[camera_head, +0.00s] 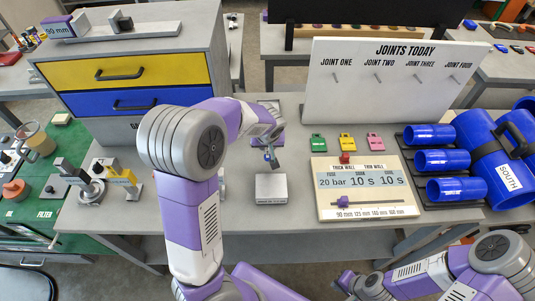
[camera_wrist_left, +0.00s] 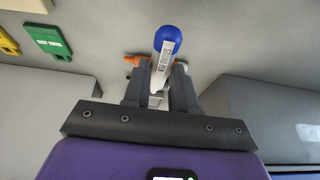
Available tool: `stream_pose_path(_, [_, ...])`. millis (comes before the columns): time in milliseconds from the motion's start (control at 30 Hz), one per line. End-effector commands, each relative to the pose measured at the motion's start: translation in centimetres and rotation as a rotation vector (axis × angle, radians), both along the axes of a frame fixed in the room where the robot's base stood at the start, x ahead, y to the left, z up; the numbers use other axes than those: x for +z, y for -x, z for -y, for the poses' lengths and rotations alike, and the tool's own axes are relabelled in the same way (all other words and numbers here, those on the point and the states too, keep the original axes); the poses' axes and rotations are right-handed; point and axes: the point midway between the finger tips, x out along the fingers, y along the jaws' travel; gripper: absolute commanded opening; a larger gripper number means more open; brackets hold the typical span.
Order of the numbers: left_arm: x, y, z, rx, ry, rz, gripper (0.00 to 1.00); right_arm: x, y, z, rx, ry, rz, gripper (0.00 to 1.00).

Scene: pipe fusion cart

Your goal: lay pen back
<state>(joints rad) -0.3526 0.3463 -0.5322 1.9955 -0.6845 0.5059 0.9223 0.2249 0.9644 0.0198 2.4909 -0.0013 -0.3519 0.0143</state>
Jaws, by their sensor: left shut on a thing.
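The pen (camera_wrist_left: 161,65) has a blue end and a white body with dark lettering. My left gripper (camera_wrist_left: 160,92) is shut on it in the left wrist view, with the blue end pointing away from the palm. In the head view my left gripper (camera_head: 270,152) hangs over the bench, behind a small pale grey block (camera_head: 271,189); the pen is too small there to make out well. An orange piece (camera_wrist_left: 132,60) shows behind the pen; what it belongs to is hidden. My right gripper (camera_head: 346,283) is low at the bottom edge, away from the bench things; its jaw gap is unclear.
Green (camera_head: 318,143), yellow (camera_head: 347,142) and pink (camera_head: 375,142) tags lie before the white joints board (camera_head: 392,100). A settings panel (camera_head: 365,188) is to the right, then blue pipes (camera_head: 454,188). A drawer cabinet (camera_head: 130,75) stands left.

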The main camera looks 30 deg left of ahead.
Motion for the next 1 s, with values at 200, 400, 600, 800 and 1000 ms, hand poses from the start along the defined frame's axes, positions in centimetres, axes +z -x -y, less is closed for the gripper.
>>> stream_pose_path(200, [-2.5,0.1,-0.1,0.001,-0.001,-0.004,0.0,-0.7,0.0,0.0,0.0,0.0,0.0,0.0])
stream_pose_path(400, [-4.0,0.0,-0.1,0.001,0.0,0.0,0.0,-1.0,0.0,0.0,0.0,0.0,0.001,0.0])
stream_pose_path(600, [-4.0,0.0,0.0,0.001,0.0,0.0,0.0,-1.0,0.0,0.0,0.0,0.0,0.0,0.0])
stream_pose_path(800, [-4.5,0.0,0.0,0.001,0.0,0.0,0.0,-1.8,0.0,0.0,0.0,0.0,0.0,0.0])
stream_pose_path(1000, [-4.5,0.0,0.0,0.001,0.0,0.0,0.45,-1.8,0.0,0.0,0.0,0.0,0.0,0.0])
